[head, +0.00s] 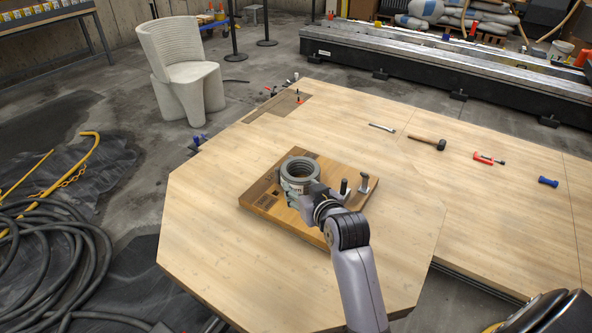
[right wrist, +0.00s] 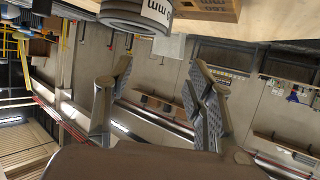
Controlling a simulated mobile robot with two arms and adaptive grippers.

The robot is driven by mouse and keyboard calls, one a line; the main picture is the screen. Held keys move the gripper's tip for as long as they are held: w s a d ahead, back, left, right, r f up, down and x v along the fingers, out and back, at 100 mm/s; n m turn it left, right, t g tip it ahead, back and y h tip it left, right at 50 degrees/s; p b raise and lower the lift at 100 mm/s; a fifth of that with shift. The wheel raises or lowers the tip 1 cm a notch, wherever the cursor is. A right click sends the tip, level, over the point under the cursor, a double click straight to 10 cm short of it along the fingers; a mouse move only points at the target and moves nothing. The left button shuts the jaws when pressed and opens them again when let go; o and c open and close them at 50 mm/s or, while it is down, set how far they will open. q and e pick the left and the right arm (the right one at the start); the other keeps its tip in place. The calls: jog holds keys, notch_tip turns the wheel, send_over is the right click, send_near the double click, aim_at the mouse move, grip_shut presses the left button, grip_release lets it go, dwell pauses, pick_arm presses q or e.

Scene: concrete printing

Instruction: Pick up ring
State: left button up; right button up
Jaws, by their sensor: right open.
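A grey ring (head: 299,168) with ridges inside its round opening stands on a wooden board (head: 262,201) on the table. My right gripper (head: 313,195) is close to the ring's near right side in the head view and partly overlaps it there. In the right wrist view the ring (right wrist: 138,14) shows at the top edge, cut off, with dark lettering on its side. The right gripper's two fingers (right wrist: 160,72) are spread there, with nothing between them, and the ring lies apart from them. My left gripper is not in view.
A hammer (head: 428,143), a red-handled tool (head: 488,158) and a blue item (head: 548,181) lie farther right. The table's left part (head: 205,215) is clear.

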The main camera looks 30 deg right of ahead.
send_near(288, 174)
jog(key=w, duration=0.1)
jog(key=x, duration=0.3)
jog(key=shift+w+a+r, duration=0.1)
jog(key=shift+w+a, duration=0.05)
jog(key=shift+a, duration=0.1)
jog(key=shift+w, duration=0.35)
jog(key=shift+w+d, duration=0.15)
jog(key=shift+w, duration=0.05)
jog(key=x, duration=0.4)
jog(key=shift+d+f, duration=0.2)
jog(key=shift+f, duration=0.25)
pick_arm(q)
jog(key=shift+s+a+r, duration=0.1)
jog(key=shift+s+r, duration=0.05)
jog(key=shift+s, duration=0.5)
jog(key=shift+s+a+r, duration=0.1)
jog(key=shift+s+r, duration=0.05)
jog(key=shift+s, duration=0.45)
pick_arm(e)
jog(key=shift+w+f, duration=0.15)
jog(key=shift+w, duration=0.15)
jog(key=shift+c, duration=0.5)
jog(key=c, duration=1.1)
jog(key=shift+s, duration=0.1)
